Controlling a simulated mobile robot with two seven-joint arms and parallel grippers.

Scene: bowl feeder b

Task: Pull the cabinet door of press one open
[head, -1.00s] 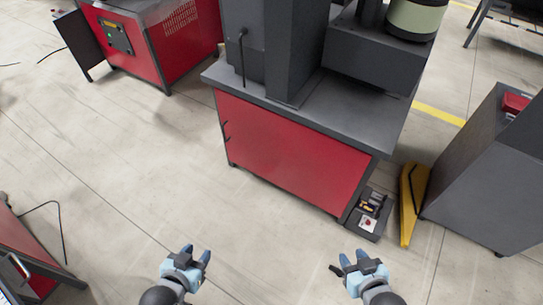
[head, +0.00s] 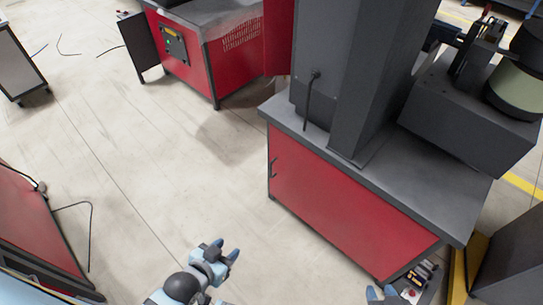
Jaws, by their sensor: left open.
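A dark grey press machine (head: 345,75) stands right of centre on a cabinet with a red front panel (head: 340,205). Small dark handles (head: 272,167) sit at the panel's left edge. The panel looks shut, flush with its frame. No label shows which press this is. My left gripper (head: 226,254) is open and empty, in front of the cabinet and low to its left, apart from it. Only the blue tips of my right gripper (head: 381,294) show at the bottom edge, near the cabinet's lower right corner; the rest is cut off.
A second red machine (head: 183,50) with a control panel stands at the back left. A red cabinet (head: 35,225) is at the left edge. A small tray of tools (head: 424,272) and a yellow piece (head: 460,275) lie at lower right. The floor left of the press is clear.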

